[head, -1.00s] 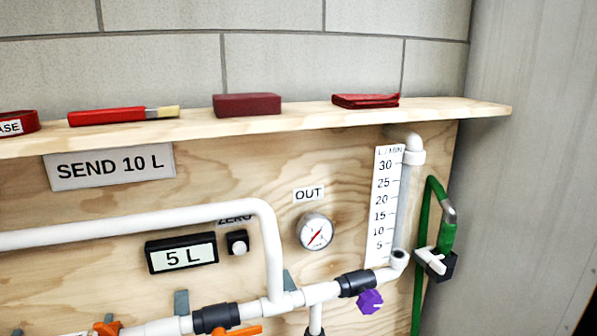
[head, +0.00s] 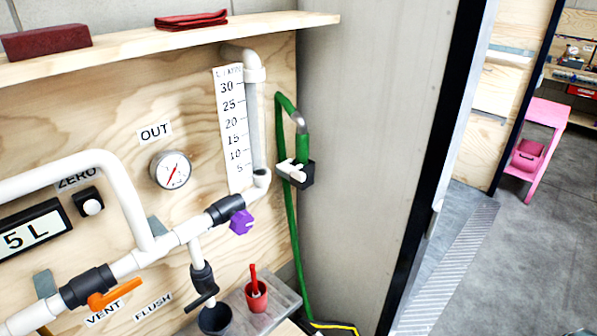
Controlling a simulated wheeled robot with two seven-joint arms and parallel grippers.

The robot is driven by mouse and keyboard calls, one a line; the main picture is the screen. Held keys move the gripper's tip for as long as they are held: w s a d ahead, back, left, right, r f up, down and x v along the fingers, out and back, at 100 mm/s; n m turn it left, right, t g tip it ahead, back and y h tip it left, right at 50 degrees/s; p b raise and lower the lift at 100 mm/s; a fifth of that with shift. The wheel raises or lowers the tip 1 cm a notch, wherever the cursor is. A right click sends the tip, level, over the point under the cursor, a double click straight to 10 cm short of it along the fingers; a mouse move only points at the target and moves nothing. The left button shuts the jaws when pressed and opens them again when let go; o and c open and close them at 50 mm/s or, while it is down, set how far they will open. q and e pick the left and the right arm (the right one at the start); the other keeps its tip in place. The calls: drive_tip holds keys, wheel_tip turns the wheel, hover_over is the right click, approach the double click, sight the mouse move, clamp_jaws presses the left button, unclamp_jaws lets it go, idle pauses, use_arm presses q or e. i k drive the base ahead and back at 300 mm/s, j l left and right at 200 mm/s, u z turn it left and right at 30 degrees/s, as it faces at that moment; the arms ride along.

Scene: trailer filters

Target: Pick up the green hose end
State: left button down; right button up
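The green hose (head: 290,215) hangs at the right end of the plywood panel. Its upper part bends over, and its end, with a grey metal piece (head: 299,122), points down into a black holder (head: 304,177) with a white clip or lever (head: 291,171). The lower hose runs down to the floor area near a black and yellow edge. Neither of my grippers shows in the head view.
White pipes carry a purple knob (head: 241,222) and an orange valve handle (head: 112,294). A red cup (head: 256,296) stands on a grey ledge below. A wooden shelf (head: 190,47) juts out above. A doorway with a pink table (head: 540,140) opens at right.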

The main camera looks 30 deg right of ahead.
sight(301, 137)
drive_tip(key=k+l+z, duration=0.15)
drive_tip(key=l, duration=0.75)
drive_tip(key=k+l+z, duration=0.1)
drive_tip(key=l, duration=0.85)
drive_tip(key=k+l+z, duration=0.15)
drive_tip(key=l, duration=0.75)
